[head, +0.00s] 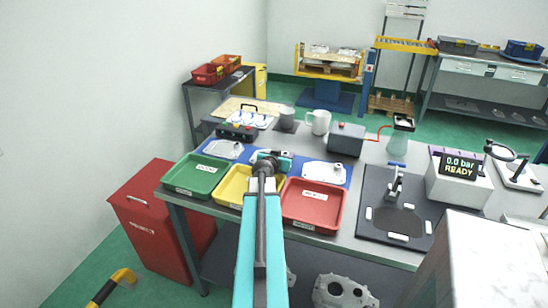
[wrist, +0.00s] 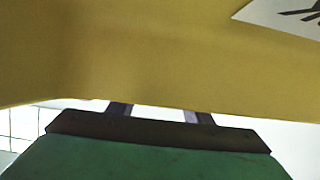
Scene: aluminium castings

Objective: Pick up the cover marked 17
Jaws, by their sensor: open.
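No number 17 is legible on either, so I cannot tell which one is marked 17. My gripper (head: 270,155) is over the mat between them, behind the yellow tray (head: 230,188); its fingers are too small to make out there. In the wrist view my gripper (wrist: 160,113) shows two separated fingers with nothing seen between them. A yellow surface (wrist: 130,50) with a white label fills the top and hides the fingertips.
A green tray (head: 194,177) and a red tray (head: 312,206) flank the yellow one along the bench front. Behind stand a white mug (head: 318,121) and a dark grey box (head: 346,138). A black fixture plate (head: 397,222) lies to the right.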

